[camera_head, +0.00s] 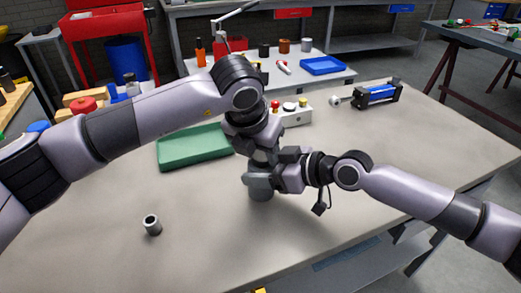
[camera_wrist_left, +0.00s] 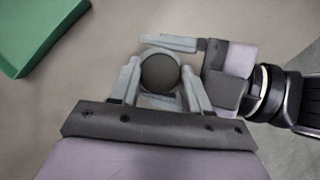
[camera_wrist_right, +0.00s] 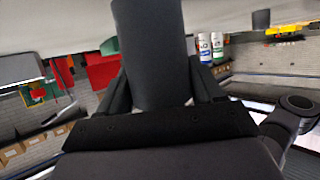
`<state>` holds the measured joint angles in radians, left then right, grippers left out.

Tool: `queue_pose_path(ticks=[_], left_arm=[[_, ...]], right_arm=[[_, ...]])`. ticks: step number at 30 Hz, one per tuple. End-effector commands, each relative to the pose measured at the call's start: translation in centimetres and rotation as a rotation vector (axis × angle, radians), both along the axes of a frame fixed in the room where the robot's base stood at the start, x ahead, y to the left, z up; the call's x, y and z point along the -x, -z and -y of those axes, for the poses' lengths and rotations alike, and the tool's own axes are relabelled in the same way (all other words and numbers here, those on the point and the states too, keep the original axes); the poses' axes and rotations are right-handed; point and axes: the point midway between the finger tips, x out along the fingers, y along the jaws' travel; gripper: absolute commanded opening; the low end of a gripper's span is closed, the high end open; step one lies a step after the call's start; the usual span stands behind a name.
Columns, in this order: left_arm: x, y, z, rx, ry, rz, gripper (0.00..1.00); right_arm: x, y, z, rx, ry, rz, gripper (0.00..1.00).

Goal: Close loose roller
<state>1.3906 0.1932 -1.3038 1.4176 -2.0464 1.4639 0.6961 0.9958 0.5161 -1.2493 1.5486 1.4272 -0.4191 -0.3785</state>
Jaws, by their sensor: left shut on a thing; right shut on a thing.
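A dark grey cylinder, the roller (camera_head: 260,194), stands upright near the middle of the table. In the left wrist view its round dark top (camera_wrist_left: 160,72) lies between the fingers of my left gripper (camera_head: 262,160), which is shut on it from above. My right gripper (camera_head: 278,178) comes in from the right and is shut on the roller's side. The right wrist view shows the roller's dark body (camera_wrist_right: 150,55) between the right fingers. The grippers hide much of the roller in the head view. A short hollow grey cylinder (camera_head: 152,225) stands alone at the left.
A green tray (camera_head: 195,147) lies behind and left of the grippers. A control box (camera_head: 293,112) with knobs and a blue-bodied cylinder device (camera_head: 376,95) stand at the table's back. The table front and right are mostly clear. Benches stand beyond.

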Motion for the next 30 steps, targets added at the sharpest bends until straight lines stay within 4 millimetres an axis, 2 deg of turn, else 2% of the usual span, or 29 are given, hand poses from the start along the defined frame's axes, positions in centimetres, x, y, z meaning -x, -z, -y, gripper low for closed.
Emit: queue_pose_path(ticks=[30], left_arm=[[0.1, 1.6, -0.3, -0.008, -0.007, -0.009, 0.18]], right_arm=[[0.0, -0.3, -0.1, -0.006, -0.002, 0.004, 0.12]])
